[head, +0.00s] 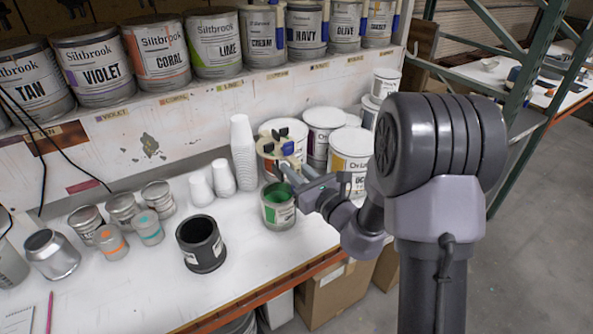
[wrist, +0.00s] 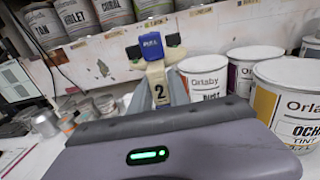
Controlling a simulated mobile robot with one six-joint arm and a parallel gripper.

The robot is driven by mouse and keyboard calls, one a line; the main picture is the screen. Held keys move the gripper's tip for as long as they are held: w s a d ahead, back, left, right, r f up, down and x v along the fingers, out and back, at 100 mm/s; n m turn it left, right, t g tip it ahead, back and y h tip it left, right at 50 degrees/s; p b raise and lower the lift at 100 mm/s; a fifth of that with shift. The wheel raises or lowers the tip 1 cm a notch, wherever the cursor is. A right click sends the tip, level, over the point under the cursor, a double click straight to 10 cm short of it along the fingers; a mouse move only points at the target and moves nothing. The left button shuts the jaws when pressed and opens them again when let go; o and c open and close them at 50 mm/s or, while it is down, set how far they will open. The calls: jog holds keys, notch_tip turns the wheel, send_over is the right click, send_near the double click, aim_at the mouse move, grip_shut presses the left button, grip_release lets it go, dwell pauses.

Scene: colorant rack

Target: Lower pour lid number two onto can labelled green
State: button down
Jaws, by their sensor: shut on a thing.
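My gripper (head: 284,171) is shut on the pour lid (head: 287,149), a beige piece with a blue block and dark knobs. In the wrist view the pour lid (wrist: 158,74) shows the number 2 between the grey fingers of my gripper (wrist: 158,90). The green can (head: 278,216) stands upright on the bench with its top open, green inside and a green label. The lid is above and apart from the can, around its far rim in the head view. The lid's underside is hidden.
A stack of white cups (head: 243,150) stands just behind-left of the green can. Large Orlaby tubs (head: 350,155) stand close behind and right. A black can (head: 201,246) is to the left. Bare bench (head: 240,215) lies between the black and green cans.

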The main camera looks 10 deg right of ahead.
aim_at(288, 207)
jog(key=shift+s+a, duration=0.1)
jog(key=shift+a, duration=0.15)
notch_tip(288, 207, down, 15)
jog(key=b, duration=1.3)
jog(key=shift+d+r, duration=0.1)
jog(key=shift+d, duration=0.05)
jog(key=shift+f+b, duration=0.6)
jog(key=c, duration=1.2)
grip_release()
jog(key=shift+o, duration=0.2)
